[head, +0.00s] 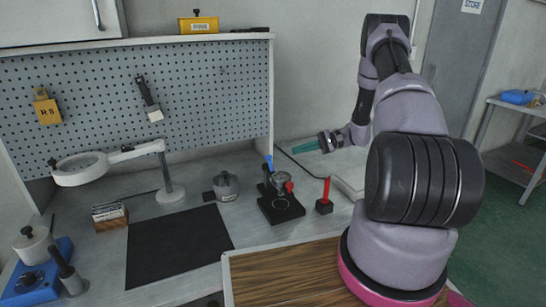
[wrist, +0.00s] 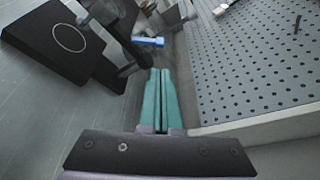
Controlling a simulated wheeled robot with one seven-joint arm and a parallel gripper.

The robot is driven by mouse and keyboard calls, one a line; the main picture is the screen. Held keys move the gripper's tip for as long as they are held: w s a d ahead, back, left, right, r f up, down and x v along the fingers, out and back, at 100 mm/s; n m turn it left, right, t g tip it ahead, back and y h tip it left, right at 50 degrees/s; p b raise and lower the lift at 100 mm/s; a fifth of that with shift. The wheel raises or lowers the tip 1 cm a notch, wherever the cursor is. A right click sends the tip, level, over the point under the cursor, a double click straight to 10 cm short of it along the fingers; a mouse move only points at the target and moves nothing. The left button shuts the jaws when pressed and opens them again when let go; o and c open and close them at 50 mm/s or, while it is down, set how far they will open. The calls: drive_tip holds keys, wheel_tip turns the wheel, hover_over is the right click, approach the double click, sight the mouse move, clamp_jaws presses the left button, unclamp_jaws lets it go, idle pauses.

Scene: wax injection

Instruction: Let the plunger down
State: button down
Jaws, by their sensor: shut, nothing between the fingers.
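A small press (head: 281,207) with a black base stands on the bench, right of the black mat. A lever with a blue grip (head: 268,162) stands up at its back, and a red knob (head: 289,186) shows on its right side. I cannot tell the plunger itself apart from the press. In the wrist view the black base (wrist: 70,38) with a thin ring mark is at upper left, and the blue grip (wrist: 148,42) lies just beyond my fingertips. My gripper (head: 299,149) has teal fingers, shut and empty, pointing left; they also show in the wrist view (wrist: 160,72), apart from the grip.
A black block with a red lever (head: 326,193) stands right of the press. A grey pot (head: 225,186) stands to its left. A pegboard (head: 200,90) rises behind the bench. The black mat (head: 178,245) is clear. A magnifier lamp (head: 82,171) stands at left.

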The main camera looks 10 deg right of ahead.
drive_tip(key=x, duration=1)
idle(0.3)
drive_tip(key=shift+s+r+n, duration=0.1)
drive_tip(key=shift+r+n, duration=0.15)
drive_tip(key=shift+n, duration=0.15)
idle(0.3)
drive_tip(key=s+r+n+t+y, duration=0.1)
drive_tip(key=s+r+n+y, duration=0.2)
drive_tip(key=r+n, duration=0.5)
wheel_tip(320, 180, up, 4)
drive_tip(key=shift+s+d+f+n, duration=0.15)
drive_tip(key=shift+s+d+n, duration=0.2)
drive_tip(key=shift+s+n, duration=0.05)
idle(0.8)
